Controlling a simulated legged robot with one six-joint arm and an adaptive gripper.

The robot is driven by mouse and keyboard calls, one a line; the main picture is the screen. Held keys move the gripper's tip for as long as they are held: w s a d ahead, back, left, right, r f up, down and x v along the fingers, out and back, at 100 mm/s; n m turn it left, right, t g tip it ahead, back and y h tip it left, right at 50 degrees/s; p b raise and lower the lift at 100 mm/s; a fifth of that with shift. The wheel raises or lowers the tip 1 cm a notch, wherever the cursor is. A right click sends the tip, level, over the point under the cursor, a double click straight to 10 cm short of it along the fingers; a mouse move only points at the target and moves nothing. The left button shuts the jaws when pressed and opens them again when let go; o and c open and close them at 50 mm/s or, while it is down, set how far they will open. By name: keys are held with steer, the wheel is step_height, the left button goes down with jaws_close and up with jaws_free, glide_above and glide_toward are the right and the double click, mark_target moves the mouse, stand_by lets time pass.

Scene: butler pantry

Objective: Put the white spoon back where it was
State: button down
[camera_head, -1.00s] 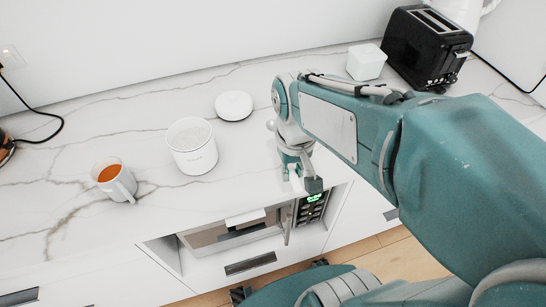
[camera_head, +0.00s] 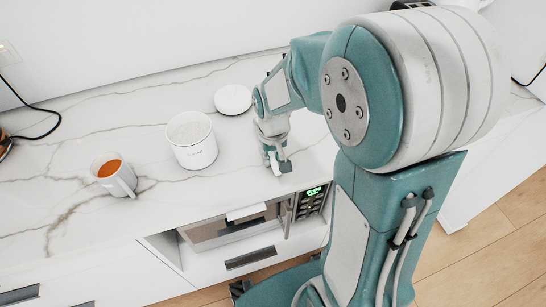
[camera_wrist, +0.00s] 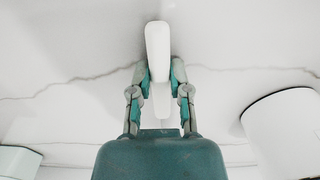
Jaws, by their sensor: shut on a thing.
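My gripper (camera_wrist: 158,78) is shut on the white spoon (camera_wrist: 157,45) in the wrist view. A long, rounded white part of the spoon sticks out past the fingertips, and a paler white part shows between the fingers. In the head view my gripper (camera_head: 278,165) points down over the front part of the counter, right of the white canister (camera_head: 195,152). The spoon is hard to make out there, and I cannot tell whether it touches the counter. The open canister holds white contents; its side also shows at the right of the wrist view (camera_wrist: 285,135).
A round white lid (camera_head: 233,99) lies behind the canister. A mug of orange-brown drink (camera_head: 118,178) stands to the left. Below the counter edge is an appliance with a lit green display (camera_head: 313,192). The marble counter (camera_head: 75,115) is clear at the back left.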

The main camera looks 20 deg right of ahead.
steer(key=shift+f, duration=0.2)
steer(key=shift+f, duration=0.15)
steer(key=c, duration=0.6)
jaws_free()
step_height(320, 180, up, 11)
steer(key=shift+s+r+t, duration=0.95)
steer(key=shift+s+r, duration=0.25)
steer(key=shift+s, duration=1.05)
steer(key=shift+s+r+t, duration=0.9)
steer(key=shift+s+r, duration=0.3)
steer(key=shift+s, duration=1.1)
steer(key=shift+s+r+t, duration=0.95)
steer(key=shift+s+r, duration=0.25)
steer(key=shift+s, duration=1.05)
